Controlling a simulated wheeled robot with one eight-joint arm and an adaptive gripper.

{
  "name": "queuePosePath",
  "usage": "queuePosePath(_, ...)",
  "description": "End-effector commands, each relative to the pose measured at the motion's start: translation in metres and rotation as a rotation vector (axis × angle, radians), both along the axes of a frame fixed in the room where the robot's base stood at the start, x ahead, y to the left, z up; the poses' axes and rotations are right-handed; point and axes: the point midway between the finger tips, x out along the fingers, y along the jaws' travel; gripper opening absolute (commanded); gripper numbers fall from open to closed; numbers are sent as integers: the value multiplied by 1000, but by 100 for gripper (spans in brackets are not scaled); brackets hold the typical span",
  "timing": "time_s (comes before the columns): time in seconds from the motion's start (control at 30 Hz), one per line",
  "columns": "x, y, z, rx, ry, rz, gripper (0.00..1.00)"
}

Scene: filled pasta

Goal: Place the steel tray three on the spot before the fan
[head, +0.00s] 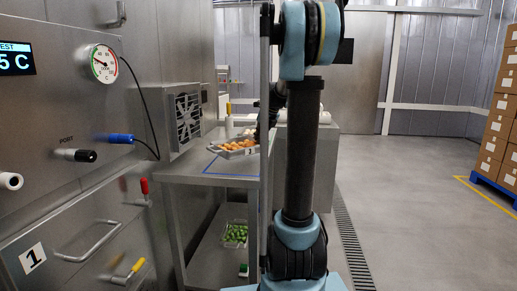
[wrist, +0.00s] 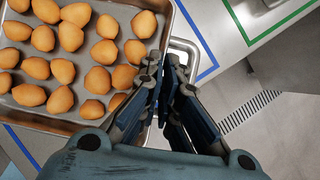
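The steel tray three (head: 250,152) holds several orange-brown filled pasta pieces and has a "3" label on its front. It is at the steel table, over or within the blue outline (head: 229,175); I cannot tell whether it touches the surface. The fan (head: 187,115) is on the wall unit to the left of it. In the wrist view the tray's rim (wrist: 60,124) fills the upper left. My gripper (wrist: 163,65) is at its right side, fingers close together on the handle (wrist: 188,48). The exact grip is partly hidden by the fingers.
A green outline (wrist: 268,34) lies right of the blue one on the table. A crate of green items (head: 236,233) sits on the lower shelf. Stacked boxes (head: 497,120) stand far right. The floor (head: 420,210) right of my arm is clear.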

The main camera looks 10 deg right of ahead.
Motion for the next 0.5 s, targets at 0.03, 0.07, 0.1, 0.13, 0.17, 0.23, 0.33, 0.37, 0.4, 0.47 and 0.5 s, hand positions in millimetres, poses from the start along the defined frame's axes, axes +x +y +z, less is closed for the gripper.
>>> queuePosePath(0.03, 0, 0, -4, 0, 0, -1, 0)
queuePosePath(0.07, 1, 0, -8, 0, 0, -1, 0)
queuePosePath(0.1, 0, -1, -13, 0, 0, -1, 0)
queuePosePath(0.13, 0, -1, -18, 0, 0, -1, 0)
queuePosePath(0.17, 1, -1, -22, 0, 0, -1, 0)
queuePosePath(0.23, 0, -1, -30, 0, 0, -1, 0)
queuePosePath(0.33, 0, -1, -38, 0, 0, -1, 0)
queuePosePath(0.37, 0, -1, -39, 0, 0, -1, 0)
queuePosePath(0.4, 0, -1, -40, 0, 0, -1, 0)
queuePosePath(0.47, 0, -1, -40, 0, 0, -1, 0)
queuePosePath(0.5, 0, -1, -40, 0, 0, -1, 0)
